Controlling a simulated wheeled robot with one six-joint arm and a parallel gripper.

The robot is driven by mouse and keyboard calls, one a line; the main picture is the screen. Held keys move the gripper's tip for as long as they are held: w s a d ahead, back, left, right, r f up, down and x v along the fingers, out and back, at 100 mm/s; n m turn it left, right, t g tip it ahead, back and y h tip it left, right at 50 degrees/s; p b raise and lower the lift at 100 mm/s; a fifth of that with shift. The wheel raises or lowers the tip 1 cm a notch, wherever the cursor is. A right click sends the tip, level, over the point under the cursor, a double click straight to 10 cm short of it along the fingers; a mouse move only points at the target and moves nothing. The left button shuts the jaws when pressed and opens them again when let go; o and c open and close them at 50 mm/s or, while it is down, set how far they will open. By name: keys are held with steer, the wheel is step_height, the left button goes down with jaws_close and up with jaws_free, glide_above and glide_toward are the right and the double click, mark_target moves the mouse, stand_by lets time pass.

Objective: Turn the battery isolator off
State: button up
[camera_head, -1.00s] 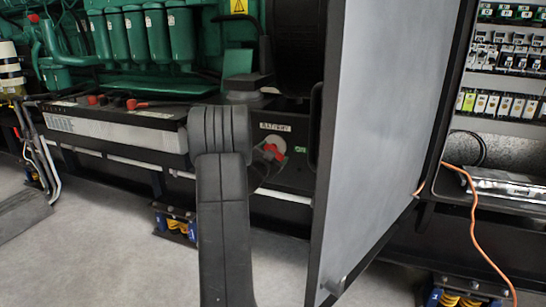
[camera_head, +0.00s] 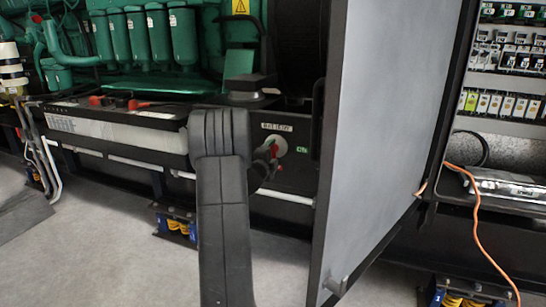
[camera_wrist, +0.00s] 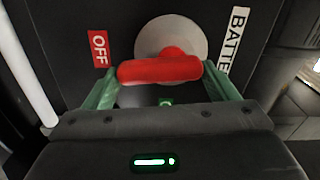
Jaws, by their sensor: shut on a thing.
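The battery isolator's red handle (camera_wrist: 160,69) sits in front of a pale round disc (camera_wrist: 172,38) on a black panel. My gripper (camera_wrist: 160,75) is shut on this handle, with a green finger at each end of it. The handle lies crosswise in the wrist view. A red OFF label (camera_wrist: 98,48) is left of the disc, and a white label starting BATTE (camera_wrist: 234,40) is on the right. In the head view the handle (camera_head: 273,150) looks roughly upright, and my arm and gripper partly hide it. A small green label (camera_head: 301,150) is right of the disc.
An open grey door (camera_head: 385,130) stands close to the right of the isolator. A green engine (camera_head: 150,40) is behind and above. A battery box (camera_head: 120,130) is at left. An orange cable (camera_head: 475,220) hangs at right. Grey floor lies below.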

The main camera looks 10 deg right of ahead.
steer(key=shift+f+m, duration=0.1)
steer(key=shift+m, duration=0.6)
steer(key=o, duration=0.9)
steer(key=shift+o, duration=0.2)
steer(key=shift+a, duration=0.1)
steer(key=p+v, duration=0.2)
steer(key=v, duration=1.1)
steer(key=shift+s+a+p, duration=0.25)
steer(key=shift+s+p, duration=0.05)
steer(key=shift+p, duration=0.05)
steer(key=shift+w+d, duration=0.1)
steer(key=shift+w, duration=0.05)
